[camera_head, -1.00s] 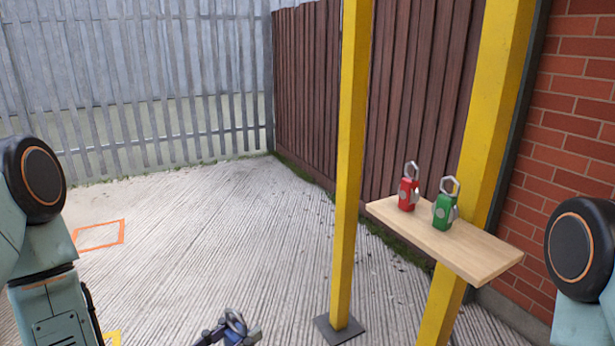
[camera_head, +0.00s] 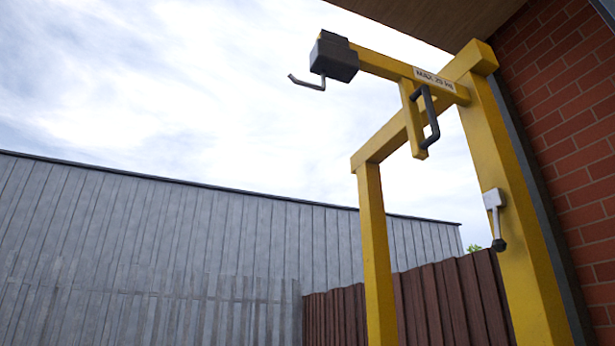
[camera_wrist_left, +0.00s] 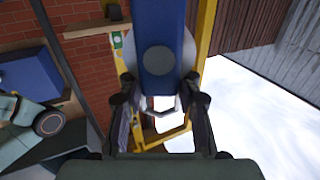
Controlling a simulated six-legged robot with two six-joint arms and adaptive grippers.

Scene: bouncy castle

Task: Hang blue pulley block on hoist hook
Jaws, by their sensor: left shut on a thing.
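The hoist hook (camera_head: 308,83) is a thin grey bent rod in the head view. It hangs empty under a dark box (camera_head: 334,57) at the end of the yellow hoist arm. In the left wrist view my left gripper (camera_wrist_left: 161,94) is shut on the blue pulley block (camera_wrist_left: 157,25), which fills the upper middle. Its metal ring (camera_wrist_left: 163,108) shows between the fingers. The hook cannot be made out in the wrist view, so the gap from block to hook cannot be told. My right gripper is in neither view.
A yellow frame (camera_head: 375,255) with a black handle (camera_head: 432,115) and a small lever (camera_head: 496,220) stands by a brick wall (camera_head: 575,150). Open air surrounds the hook's left side.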

